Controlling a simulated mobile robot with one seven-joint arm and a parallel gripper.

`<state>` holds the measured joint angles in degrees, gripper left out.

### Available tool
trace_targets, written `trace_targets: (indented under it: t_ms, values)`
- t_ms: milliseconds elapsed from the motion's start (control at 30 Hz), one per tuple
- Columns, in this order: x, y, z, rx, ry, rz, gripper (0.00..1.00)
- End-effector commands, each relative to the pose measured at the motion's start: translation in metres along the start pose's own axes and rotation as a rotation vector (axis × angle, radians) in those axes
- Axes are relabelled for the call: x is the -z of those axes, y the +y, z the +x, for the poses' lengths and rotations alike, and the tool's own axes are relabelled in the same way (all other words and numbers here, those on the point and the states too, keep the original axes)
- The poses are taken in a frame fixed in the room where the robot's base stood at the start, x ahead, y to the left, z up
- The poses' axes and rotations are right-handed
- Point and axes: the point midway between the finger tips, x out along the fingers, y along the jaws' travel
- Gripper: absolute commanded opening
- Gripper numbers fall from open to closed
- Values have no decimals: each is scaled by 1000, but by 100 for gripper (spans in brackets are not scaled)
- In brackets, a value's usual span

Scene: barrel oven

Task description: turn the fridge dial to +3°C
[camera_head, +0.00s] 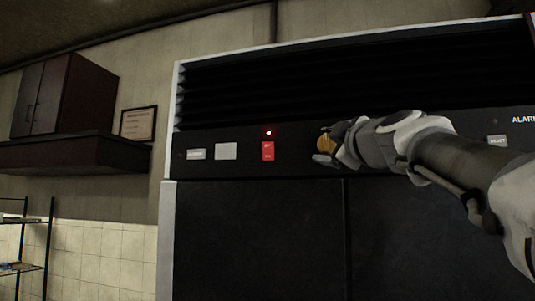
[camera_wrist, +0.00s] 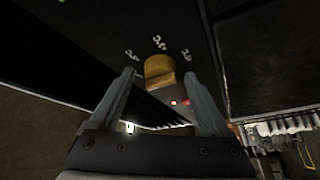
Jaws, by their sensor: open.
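The fridge dial is an orange-brown knob (camera_wrist: 158,67) on the dark panel, with several small white markings around it that I cannot read. In the head view the knob (camera_head: 324,144) shows just left of my gripper (camera_head: 333,146), which partly covers it. In the wrist view my gripper (camera_wrist: 158,76) is open, with one finger on either side of the knob. I cannot tell whether either finger touches it. The dial's present setting cannot be read.
The black panel carries a red switch (camera_head: 268,151) with a lit red lamp (camera_head: 269,133) above it, a blank pale plate (camera_head: 226,151) and a reset label (camera_head: 497,141). Dark louvres (camera_head: 330,80) run above. A wall cabinet (camera_head: 62,95) and wire shelf (camera_head: 25,240) stand left.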

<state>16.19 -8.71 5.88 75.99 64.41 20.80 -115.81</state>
Motion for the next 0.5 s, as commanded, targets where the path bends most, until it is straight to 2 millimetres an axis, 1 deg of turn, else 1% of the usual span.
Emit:
trace_targets:
  t_ms: [233, 267, 400, 467, 500]
  values:
    - [0, 0, 0, 0, 0, 0, 80]
    - [0, 0, 0, 0, 0, 0, 79]
    - [0, 0, 0, 0, 0, 1, 53]
    - [0, 0, 0, 0, 0, 1, 43]
    - [0, 0, 0, 0, 0, 1, 35]
